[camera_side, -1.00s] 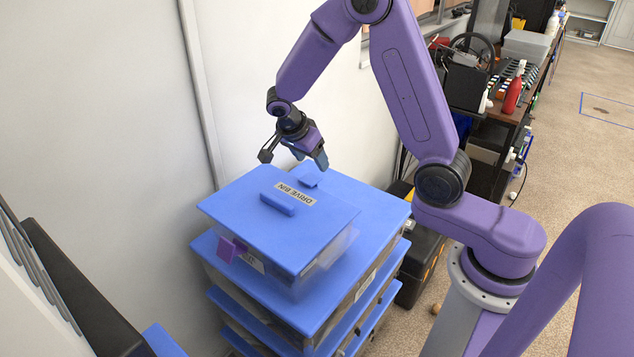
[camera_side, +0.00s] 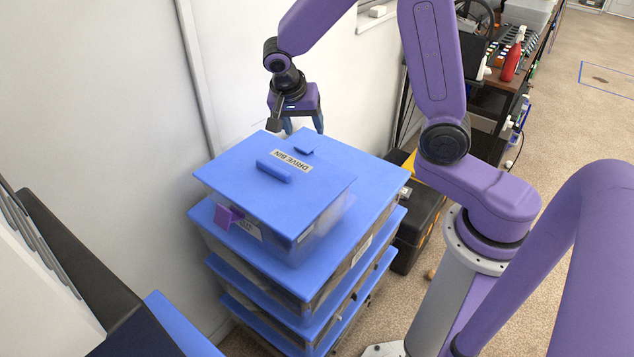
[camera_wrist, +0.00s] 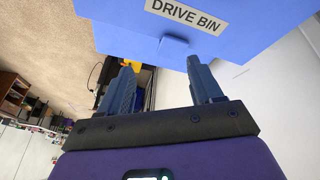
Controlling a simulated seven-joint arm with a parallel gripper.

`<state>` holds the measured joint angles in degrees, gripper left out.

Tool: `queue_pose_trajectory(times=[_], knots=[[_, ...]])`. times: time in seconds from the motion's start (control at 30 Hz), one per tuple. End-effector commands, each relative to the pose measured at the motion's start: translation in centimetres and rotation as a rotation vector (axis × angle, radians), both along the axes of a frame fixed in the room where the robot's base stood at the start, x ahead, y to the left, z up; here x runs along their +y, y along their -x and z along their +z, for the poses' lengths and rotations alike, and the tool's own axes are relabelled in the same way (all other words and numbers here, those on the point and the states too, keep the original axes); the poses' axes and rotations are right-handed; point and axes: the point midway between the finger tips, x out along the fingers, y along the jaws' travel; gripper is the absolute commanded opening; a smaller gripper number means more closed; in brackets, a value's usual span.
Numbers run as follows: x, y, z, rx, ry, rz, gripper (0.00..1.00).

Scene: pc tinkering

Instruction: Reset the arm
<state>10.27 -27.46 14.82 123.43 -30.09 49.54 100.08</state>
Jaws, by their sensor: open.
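My gripper (camera_side: 303,126) hangs just behind and above the far edge of the drive bin, pointing down, with its two blue fingers spread apart and nothing between them. In the wrist view my gripper (camera_wrist: 163,75) also shows its fingers apart and empty. The drive bin (camera_side: 245,170) is a clear box under a blue lid with a handle and a "DRIVE BIN" label. Its lid (camera_wrist: 240,35) fills the top of the wrist view. My purple arm reaches over from the right.
The drive bin stands on a stack of blue-lidded drawers (camera_side: 345,250) by the white wall (camera_side: 110,80). A purple piece (camera_side: 228,217) is at the bin's front left corner. A black case (camera_side: 418,235) stands right of the stack. A cluttered shelf (camera_side: 490,100) is behind.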

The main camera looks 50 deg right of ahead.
Motion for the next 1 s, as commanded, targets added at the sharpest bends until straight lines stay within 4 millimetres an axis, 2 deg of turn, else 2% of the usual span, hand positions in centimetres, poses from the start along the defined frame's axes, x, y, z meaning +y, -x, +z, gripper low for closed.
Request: queue_pose_trajectory(times=[0.2,0.5,0.73,1.0], knots=[[2.8,3.5,1.3,0.102,-0.047,0.375,0.65],[5.5,9.7,2.6,0.231,-0.1,0.907,0.65],[6.6,15.2,3.4,0.312,-0.13,1.328,0.65],[6.8,22.1,4.0,0.385,-0.155,1.822,0.65]])
